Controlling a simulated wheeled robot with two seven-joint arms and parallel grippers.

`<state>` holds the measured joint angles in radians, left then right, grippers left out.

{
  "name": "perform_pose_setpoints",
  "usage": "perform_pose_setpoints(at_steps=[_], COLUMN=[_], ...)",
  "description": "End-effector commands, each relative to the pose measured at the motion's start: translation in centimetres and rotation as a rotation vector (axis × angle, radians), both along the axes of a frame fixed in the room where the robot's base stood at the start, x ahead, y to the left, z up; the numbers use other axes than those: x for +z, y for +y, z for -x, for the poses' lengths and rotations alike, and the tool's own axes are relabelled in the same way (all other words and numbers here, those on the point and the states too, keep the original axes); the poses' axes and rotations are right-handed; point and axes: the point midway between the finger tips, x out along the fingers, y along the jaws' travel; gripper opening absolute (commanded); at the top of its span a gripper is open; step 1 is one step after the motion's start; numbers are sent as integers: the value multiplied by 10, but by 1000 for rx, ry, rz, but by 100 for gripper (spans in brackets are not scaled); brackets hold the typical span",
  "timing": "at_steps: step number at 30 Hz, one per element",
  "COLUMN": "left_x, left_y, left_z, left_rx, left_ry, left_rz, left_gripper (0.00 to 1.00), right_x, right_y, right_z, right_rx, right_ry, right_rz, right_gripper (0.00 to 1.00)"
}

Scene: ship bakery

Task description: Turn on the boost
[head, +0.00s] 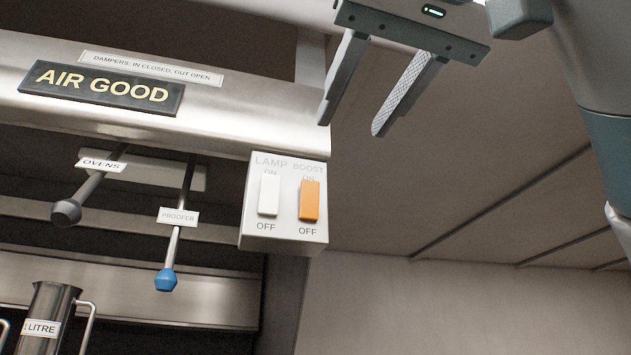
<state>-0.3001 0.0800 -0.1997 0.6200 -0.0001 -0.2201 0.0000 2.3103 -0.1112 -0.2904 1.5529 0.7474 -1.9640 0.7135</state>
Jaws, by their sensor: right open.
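The boost switch (309,200) is an orange rocker on the right half of a pale switch box (285,235). It has ON printed above it and OFF below; I cannot tell which way it is tipped. A white lamp switch (269,195) sits to its left, also marked ON and OFF. My right gripper (350,126) is at the top of the head view, above and to the right of the box. Its two fingers are apart and empty, pointing down and left, and seem not to touch anything. My left gripper is not in view.
Left of the box, a damper rod labelled OVENS (88,187) and one labelled PROOFER (175,240) stick out under the metal hood (225,115). An AIR GOOD sign (102,88) is on the hood. A metal litre jug (50,310) stands lower left. Right of the box looks clear.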

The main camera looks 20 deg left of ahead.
Motion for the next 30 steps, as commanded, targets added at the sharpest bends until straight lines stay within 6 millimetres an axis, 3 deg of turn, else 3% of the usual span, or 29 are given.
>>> perform_pose_setpoints(at_steps=[8, 24, 30], left_x=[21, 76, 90], left_y=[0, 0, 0], left_z=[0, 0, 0], left_rx=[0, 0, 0], left_ry=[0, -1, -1], left_rz=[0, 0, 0], left_gripper=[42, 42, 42], right_x=[4, 5, 3], right_y=[18, 72, 86], right_z=[-28, -107, -128], right_rx=[0, 0, 0], right_ry=[3, 3, 2], right_rz=[1, 1, 0], right_gripper=[42, 42, 42])
